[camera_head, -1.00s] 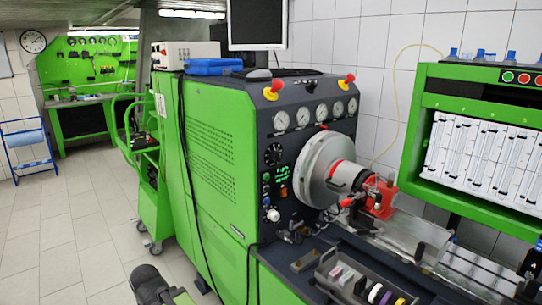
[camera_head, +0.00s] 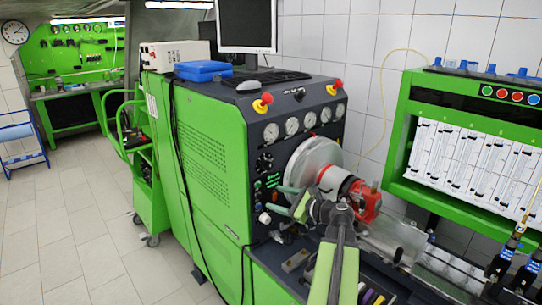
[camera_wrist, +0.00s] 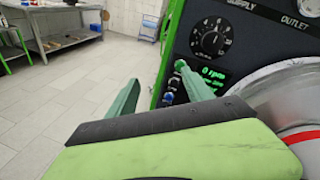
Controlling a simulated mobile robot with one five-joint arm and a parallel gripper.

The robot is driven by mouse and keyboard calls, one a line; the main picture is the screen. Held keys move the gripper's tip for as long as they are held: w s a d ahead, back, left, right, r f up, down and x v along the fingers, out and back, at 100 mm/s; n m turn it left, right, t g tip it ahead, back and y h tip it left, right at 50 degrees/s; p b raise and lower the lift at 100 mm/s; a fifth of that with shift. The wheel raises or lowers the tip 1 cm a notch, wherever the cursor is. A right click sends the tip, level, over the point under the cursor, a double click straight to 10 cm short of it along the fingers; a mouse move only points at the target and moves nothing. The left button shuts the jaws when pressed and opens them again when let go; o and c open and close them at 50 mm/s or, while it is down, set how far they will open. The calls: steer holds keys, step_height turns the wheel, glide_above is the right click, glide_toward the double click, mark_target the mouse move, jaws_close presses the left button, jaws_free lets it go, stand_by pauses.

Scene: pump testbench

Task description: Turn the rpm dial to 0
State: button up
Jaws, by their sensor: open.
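In the head view the green machine's dark panel carries a black dial with a pale scale (camera_head: 264,162) and, lower down, a white knob (camera_head: 265,217). Which of them is the rpm dial I cannot tell. The black dial shows large in the wrist view (camera_wrist: 210,38), above a green display (camera_wrist: 215,74) reading "0 rpm". My gripper (camera_head: 272,199) is open and empty in front of the panel, its fingertips just above the white knob. In the wrist view my two green fingers (camera_wrist: 158,72) stand apart, the right one overlapping the display's left edge. The white knob cannot be made out there.
A large grey disc (camera_head: 313,164) with a red and silver coupling (camera_head: 345,190) stands close right of the dials. Red mushroom buttons (camera_head: 262,104) sit along the panel's top edge. A green flow-tube cabinet (camera_head: 400,145) is at right.

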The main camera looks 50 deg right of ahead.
mark_target(270, 166)
steer(key=s+d+r+m+t+h, duration=0.2)
steer(key=s+d+r+m+h, duration=0.1)
steer(key=s+d+r+m, duration=0.25)
steer(key=shift+n, duration=0.75)
steer(key=w, duration=0.5)
steer(key=w+d, duration=0.1)
steer(key=w, duration=0.5)
steer(key=w+d, duration=0.1)
steer(key=w, duration=0.5)
steer(key=shift+d+f, duration=0.2)
steer(key=shift+c, duration=0.3)
jaws_close()
